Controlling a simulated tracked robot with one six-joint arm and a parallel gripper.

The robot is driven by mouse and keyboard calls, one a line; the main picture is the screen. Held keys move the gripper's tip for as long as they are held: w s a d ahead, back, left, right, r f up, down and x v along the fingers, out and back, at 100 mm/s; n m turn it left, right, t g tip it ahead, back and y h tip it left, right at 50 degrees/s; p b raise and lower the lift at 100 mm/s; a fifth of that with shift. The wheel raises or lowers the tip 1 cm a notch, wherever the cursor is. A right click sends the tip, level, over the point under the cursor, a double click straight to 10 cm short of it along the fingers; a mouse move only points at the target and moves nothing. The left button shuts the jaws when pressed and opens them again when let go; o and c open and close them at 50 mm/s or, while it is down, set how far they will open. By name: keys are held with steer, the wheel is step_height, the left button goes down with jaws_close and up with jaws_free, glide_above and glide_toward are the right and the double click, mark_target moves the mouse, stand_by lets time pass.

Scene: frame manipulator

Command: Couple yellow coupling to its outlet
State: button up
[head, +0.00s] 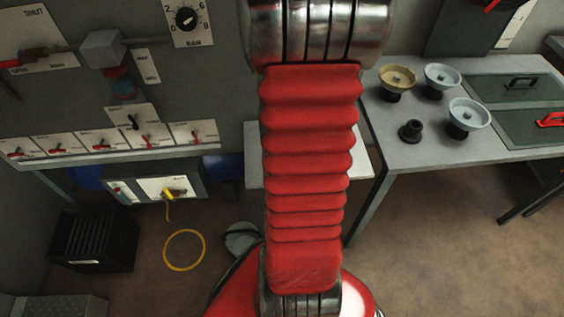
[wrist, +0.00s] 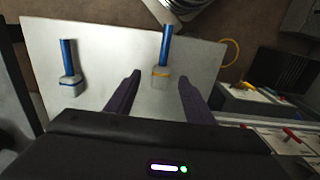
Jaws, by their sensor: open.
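A similar blue cylinder on a pale block (wrist: 67,60) stands to the left, without a visible yellow band. A yellow fitting (head: 170,194) shows on a white-faced panel (head: 150,187) low on the left in the head view. I cannot tell which piece is the coupling and which the outlet. My gripper is hidden behind my arm in the head view.
The pale table (wrist: 105,40) under the blocks is otherwise clear. A yellow hose loop (head: 184,250) lies on the floor near a black crate (head: 95,240). A grey bench (head: 415,155) with several round handwheels stands right. Levers line the left wall.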

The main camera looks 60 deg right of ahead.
steer(key=shift+w+f, duration=0.1)
steer(key=shift+f, duration=2.2)
steer(key=c, duration=1)
